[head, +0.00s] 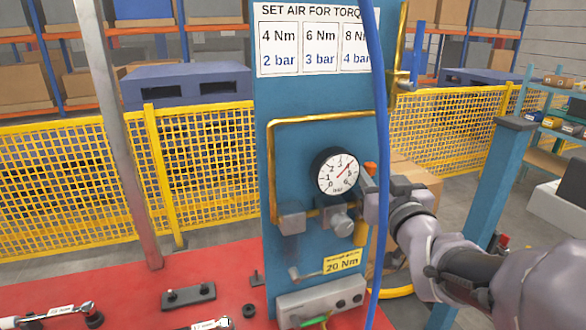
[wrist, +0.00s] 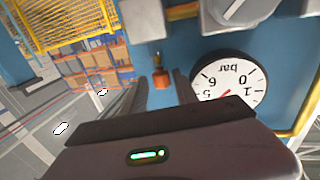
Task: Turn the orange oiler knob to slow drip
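The orange oiler knob (head: 370,168) is a small piece at the right edge of the blue panel, just right of the pressure gauge. In the wrist view the orange knob (wrist: 161,80) lies between the two dark fingers, below a small brass-coloured fitting. My gripper (head: 372,184) is at the panel's right side, close to the knob. In the wrist view my gripper (wrist: 161,76) is open, with a gap visible on each side of the knob. The knob's setting cannot be read.
The round pressure gauge (head: 338,172) sits close left of my gripper; its red needle points up right. A grey regulator (head: 341,222) is below it. A blue hose (head: 379,120) hangs in front of the panel. Tools lie on the red bench (head: 130,290).

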